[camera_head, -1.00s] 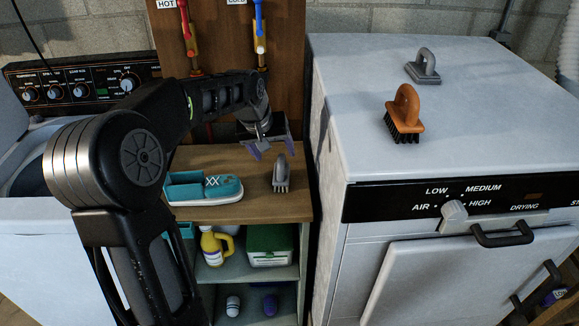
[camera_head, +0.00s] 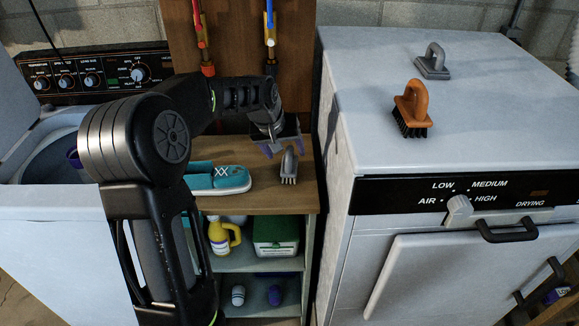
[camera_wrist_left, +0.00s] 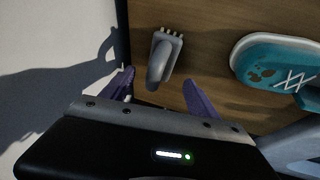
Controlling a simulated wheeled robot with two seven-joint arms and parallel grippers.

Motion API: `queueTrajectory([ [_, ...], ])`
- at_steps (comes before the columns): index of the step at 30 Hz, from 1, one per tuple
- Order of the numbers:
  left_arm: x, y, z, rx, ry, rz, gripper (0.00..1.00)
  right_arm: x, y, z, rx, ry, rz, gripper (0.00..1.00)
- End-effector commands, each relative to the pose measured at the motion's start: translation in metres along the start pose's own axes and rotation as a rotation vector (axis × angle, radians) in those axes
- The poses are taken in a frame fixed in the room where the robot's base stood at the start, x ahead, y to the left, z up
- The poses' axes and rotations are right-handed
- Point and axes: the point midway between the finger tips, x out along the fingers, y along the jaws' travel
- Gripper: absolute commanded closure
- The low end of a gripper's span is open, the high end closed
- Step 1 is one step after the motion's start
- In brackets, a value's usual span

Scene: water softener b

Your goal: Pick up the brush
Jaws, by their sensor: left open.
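A grey brush (camera_head: 289,167) stands on the wooden top of the small shelf unit between the two machines. It also shows in the left wrist view (camera_wrist_left: 163,58), with its bristles towards the top and its handle towards me. My left gripper (camera_head: 283,148) is open just behind and above the brush in the head view. In the left wrist view the purple fingertips (camera_wrist_left: 157,85) lie on either side of the brush's handle end, apart from it. An orange brush (camera_head: 411,108) and another grey brush (camera_head: 432,63) stand on the white dryer top. My right gripper is not in view.
A teal shoe (camera_head: 218,179) lies left of the brush on the wooden top (camera_head: 262,200). The dryer's side wall (camera_head: 335,150) rises close on the right. A yellow bottle (camera_head: 222,238) and a green-and-white box (camera_head: 275,233) are on the shelf below.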

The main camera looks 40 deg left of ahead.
Motion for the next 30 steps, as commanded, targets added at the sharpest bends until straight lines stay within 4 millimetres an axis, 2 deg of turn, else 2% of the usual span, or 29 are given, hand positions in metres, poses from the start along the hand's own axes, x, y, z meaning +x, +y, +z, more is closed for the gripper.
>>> queueTrajectory([
  [6,0.031,0.001,0.002,-0.001,-0.004,-0.001,0.31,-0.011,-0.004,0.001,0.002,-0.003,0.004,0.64],
  [10,0.041,0.001,0.002,-0.001,-0.002,0.0,0.31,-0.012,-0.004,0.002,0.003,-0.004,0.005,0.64],
  [27,0.042,0.001,0.001,0.0,0.0,0.0,0.31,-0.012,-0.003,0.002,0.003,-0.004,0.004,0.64],
  [30,0.042,0.001,0.001,0.0,0.0,0.0,0.37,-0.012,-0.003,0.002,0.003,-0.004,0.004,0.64],
])
